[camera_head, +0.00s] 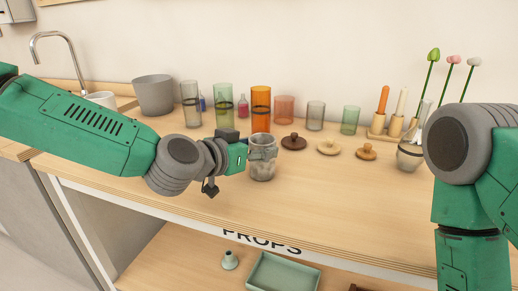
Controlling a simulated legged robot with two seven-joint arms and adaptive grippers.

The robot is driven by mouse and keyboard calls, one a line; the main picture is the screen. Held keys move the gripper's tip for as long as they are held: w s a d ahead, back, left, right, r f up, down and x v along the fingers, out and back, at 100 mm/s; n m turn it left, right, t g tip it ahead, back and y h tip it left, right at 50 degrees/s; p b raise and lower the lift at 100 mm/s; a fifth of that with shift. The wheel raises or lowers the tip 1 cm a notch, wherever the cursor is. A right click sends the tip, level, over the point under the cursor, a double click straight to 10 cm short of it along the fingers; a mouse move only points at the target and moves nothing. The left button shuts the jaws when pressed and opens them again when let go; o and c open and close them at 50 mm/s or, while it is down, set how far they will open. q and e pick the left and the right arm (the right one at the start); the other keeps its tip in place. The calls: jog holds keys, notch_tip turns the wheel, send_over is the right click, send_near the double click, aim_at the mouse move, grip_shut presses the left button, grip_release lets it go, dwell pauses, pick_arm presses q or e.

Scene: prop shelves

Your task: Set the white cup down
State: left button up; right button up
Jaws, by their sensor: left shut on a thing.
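The gripper's fingers are partly hidden against the cup. My right arm comes down at the right edge, and its gripper is out of the picture.
Coloured glasses (261,108) stand in a row behind the cup. Wooden lids (329,147) lie to its right. A green tray (282,273) is on the shelf below.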

pick_arm(q)
jog(key=o, duration=1.3)
jog(key=shift+a, duration=0.45)
jog(key=shift+d, duration=0.55)
jog(key=shift+s+r, duration=0.1)
jog(key=shift+s, duration=0.05)
jog(key=shift+p+v, duration=0.9)
jog(key=shift+v, duration=4.85)
pick_arm(e)
jog(key=shift+d+r, duration=0.1)
jog(key=shift+r, duration=0.8)
